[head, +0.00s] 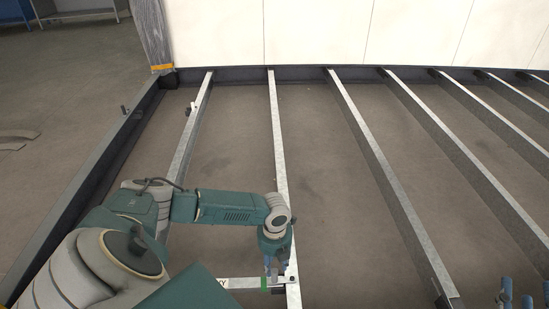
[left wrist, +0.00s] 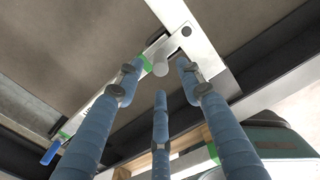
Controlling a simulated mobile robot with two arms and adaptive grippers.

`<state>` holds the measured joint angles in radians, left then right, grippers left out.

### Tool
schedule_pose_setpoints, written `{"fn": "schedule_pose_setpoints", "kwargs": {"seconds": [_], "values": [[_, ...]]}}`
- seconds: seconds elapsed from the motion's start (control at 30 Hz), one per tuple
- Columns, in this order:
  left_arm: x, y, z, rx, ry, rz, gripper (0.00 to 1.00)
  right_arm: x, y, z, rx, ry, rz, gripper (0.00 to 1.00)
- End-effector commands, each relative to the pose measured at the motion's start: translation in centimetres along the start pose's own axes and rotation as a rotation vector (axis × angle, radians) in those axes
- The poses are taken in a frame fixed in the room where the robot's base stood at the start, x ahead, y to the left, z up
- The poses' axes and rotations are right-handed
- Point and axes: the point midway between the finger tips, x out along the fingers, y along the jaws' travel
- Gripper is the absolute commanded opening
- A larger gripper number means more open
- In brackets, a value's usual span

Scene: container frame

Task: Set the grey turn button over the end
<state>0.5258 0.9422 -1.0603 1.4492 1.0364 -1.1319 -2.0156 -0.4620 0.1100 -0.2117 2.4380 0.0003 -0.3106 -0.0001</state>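A light bar (head: 238,283) with green marks runs across to a pale rail (head: 278,150) in the head view. In the left wrist view the bar (left wrist: 100,103) meets the rail (left wrist: 190,40) beside a dark slot. A small rounded grey piece (left wrist: 160,66), apparently the turn button, stands out at the bar's end. My left gripper (head: 274,272) is over this joint. In the left wrist view its blue fingers (left wrist: 160,68) are spread around the grey piece, with gaps showing. My right gripper (head: 525,294) shows only as separated blue fingers at the bottom right.
Several parallel metal rails (head: 375,150) stand over a brown floor. A dark side beam (head: 95,185) lies at left, and a white wall (head: 360,35) closes the back. A blue handle (left wrist: 51,152) sits at the bar's other end.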

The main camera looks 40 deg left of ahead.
Motion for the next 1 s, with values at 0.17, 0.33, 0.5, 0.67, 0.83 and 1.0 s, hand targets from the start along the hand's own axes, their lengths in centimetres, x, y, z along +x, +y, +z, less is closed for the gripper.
{"fn": "schedule_pose_setpoints", "kwargs": {"seconds": [0.17, 0.33, 0.5, 0.67, 0.83, 1.0], "values": [[-3.9, 0.0, 0.1, 0.001, -0.002, -0.001, 0.37, 0.0, 0.0, 0.0, 0.0, 0.001, 0.0, 0.37], [-6.1, 0.0, 0.1, -0.001, -0.001, 0.0, 0.37, 0.0, 0.0, -0.1, 0.0, 0.001, 0.0, 0.37], [-6.9, 0.0, 0.0, -0.001, 0.0, 0.001, 0.37, 0.0, 0.0, -0.1, 0.001, 0.001, 0.0, 0.37], [-7.0, 0.0, 0.0, -0.001, 0.0, 0.001, 0.37, 0.0, 0.0, -0.1, 0.001, 0.002, 0.0, 0.37], [-7.0, 0.0, 0.0, -0.001, 0.0, 0.001, 0.37, 0.0, 0.0, -0.1, 0.001, 0.002, 0.0, 0.37], [-6.9, 0.0, 0.0, -0.001, 0.0, 0.001, 0.37, 0.0, 0.0, -0.1, 0.001, 0.002, 0.0, 0.37]]}}
